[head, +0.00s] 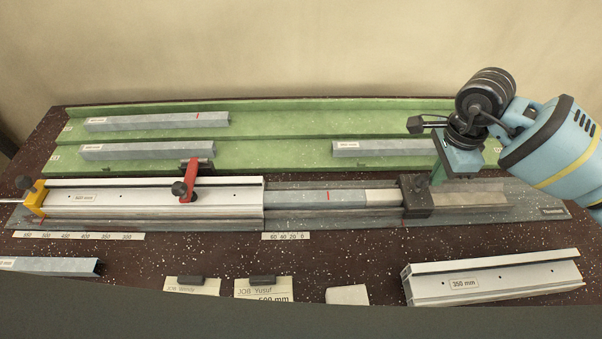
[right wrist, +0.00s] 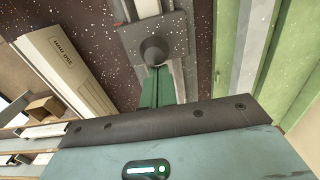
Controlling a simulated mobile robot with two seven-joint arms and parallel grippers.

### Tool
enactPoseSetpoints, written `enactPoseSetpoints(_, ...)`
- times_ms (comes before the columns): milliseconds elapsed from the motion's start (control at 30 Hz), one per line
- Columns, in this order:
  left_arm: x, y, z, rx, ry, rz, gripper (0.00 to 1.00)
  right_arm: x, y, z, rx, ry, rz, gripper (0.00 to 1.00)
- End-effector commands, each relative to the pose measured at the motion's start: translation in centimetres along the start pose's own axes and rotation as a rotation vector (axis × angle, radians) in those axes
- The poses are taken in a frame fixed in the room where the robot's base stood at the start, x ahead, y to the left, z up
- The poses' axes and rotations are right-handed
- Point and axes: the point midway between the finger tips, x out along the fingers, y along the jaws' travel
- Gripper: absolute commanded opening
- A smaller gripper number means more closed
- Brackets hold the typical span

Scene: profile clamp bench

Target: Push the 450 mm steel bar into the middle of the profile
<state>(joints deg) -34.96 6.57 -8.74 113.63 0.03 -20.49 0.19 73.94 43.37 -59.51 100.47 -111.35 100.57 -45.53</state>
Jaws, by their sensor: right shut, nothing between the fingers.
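A white profile (head: 130,198), its label looking like 500 mm, lies along the left of the dark bench rail. A grey steel bar (head: 300,197) with a red mark sticks out of the profile's right end; its left part is hidden and its length label is not visible. A lighter block (head: 381,197) meets the bar's right end, with a dark slide (head: 416,212) behind it. My right gripper (head: 438,176) is shut and empty, its green fingers (right wrist: 156,90) at the slide's round knob (right wrist: 154,50); contact is unclear. My left gripper is out of view.
A yellow end stop (head: 35,199) and a red clamp (head: 190,178) are at the profile. Spare grey bars (head: 155,121) lie on the green rack (head: 280,107). A 350 mm profile (head: 490,279) and job cards (head: 262,289) lie in front. The rail right of the slide is clear.

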Motion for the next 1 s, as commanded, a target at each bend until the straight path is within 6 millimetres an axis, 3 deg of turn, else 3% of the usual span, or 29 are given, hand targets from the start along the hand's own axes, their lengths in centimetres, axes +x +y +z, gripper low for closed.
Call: enactPoseSetpoints(1000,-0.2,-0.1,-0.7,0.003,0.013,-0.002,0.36,-0.1,0.0,6.7,-0.003,-0.003,-0.001,0.0)
